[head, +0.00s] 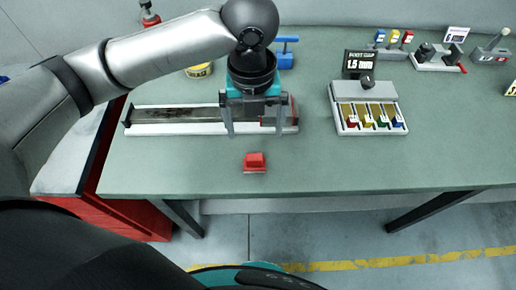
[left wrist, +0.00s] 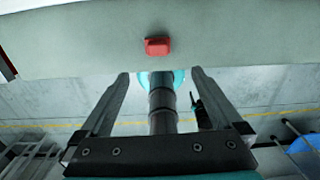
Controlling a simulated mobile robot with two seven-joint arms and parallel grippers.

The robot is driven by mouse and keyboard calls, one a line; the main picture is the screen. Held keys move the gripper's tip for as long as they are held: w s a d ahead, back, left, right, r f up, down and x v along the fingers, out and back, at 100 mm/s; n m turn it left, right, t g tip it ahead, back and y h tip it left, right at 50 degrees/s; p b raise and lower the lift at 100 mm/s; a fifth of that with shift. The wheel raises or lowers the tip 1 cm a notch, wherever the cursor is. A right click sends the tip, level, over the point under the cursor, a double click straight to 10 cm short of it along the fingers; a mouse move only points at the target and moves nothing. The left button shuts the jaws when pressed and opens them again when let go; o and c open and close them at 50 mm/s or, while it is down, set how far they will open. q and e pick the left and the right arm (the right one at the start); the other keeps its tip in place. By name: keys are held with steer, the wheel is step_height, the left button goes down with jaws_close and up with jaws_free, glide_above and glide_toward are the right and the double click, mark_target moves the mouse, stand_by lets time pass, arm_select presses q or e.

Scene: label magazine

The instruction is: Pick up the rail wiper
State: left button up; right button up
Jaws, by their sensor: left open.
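The rail wiper appears to be the small red block with a pale lower edge (head: 255,161), lying on the green-grey table near its front edge. It also shows in the left wrist view (left wrist: 158,46), beyond the fingertips. My left gripper (head: 255,132) points down over the long rail, behind the red block and apart from it. Its two fingers are spread wide with nothing between them, as the left wrist view also shows (left wrist: 160,73). My right gripper is not in view.
The long rail (head: 165,129) with a dark channel lies under and behind my left gripper. A tray (head: 343,127) with coloured compartments and a dark display (head: 360,63) stand to the right. A yellow tin (head: 199,71) and a blue object (head: 285,58) are behind.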

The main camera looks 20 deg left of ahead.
mark_target(254, 157)
arm_select(q)
steer(key=f, duration=0.4)
steer(key=f+b, duration=0.1)
steer(key=f, duration=0.4)
steer(key=shift+a+b, duration=0.2)
steer(key=shift+b, duration=0.1)
steer(key=shift+w+f+b, duration=0.1)
steer(key=shift+f+b, duration=0.35)
steer(key=shift+f, duration=2.5)
steer(key=shift+c, duration=0.2)
steer(key=c, duration=1.4)
